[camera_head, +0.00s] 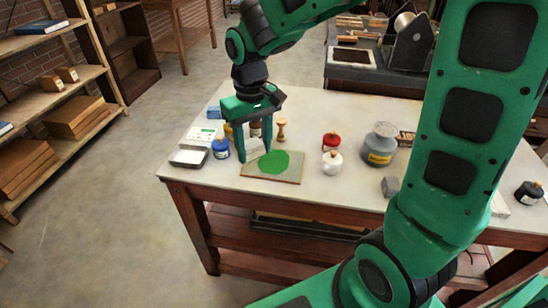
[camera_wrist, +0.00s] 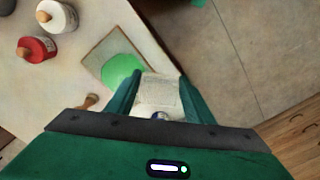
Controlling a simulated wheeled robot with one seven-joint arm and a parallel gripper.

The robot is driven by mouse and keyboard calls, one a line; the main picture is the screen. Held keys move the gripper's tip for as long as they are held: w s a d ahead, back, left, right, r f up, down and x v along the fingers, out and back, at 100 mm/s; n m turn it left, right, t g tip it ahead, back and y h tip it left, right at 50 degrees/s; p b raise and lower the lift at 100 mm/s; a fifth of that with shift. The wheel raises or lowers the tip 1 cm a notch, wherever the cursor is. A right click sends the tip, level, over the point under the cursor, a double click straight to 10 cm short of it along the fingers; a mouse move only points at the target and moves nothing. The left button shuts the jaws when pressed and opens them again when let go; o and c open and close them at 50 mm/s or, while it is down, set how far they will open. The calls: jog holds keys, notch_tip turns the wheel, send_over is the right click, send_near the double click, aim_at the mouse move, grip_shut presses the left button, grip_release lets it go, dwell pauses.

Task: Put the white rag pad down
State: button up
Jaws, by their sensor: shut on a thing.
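My gripper (camera_head: 253,146) is over the left part of the table, at the back left edge of a board with a green patch. It is shut on the white rag pad (camera_wrist: 160,95), a pale, roughly square pad between its two green fingers in the wrist view. In the head view the pad (camera_head: 254,148) is partly hidden by the fingers. The tan board (camera_head: 286,178) carries a round green patch (camera_head: 272,162). The pad overlaps the board's edge in the wrist view; I cannot tell whether it touches it.
Left of the gripper stand a blue jar (camera_head: 221,148) and a scale (camera_head: 188,155). The table's front strip (camera_head: 330,192) is bare.

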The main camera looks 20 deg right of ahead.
send_over(277, 164)
notch_tip(277, 164, down, 6)
jog(key=shift+r, duration=0.2)
notch_tip(277, 164, down, 4)
jog(key=shift+w+f, duration=0.1)
jog(key=shift+f, duration=0.25)
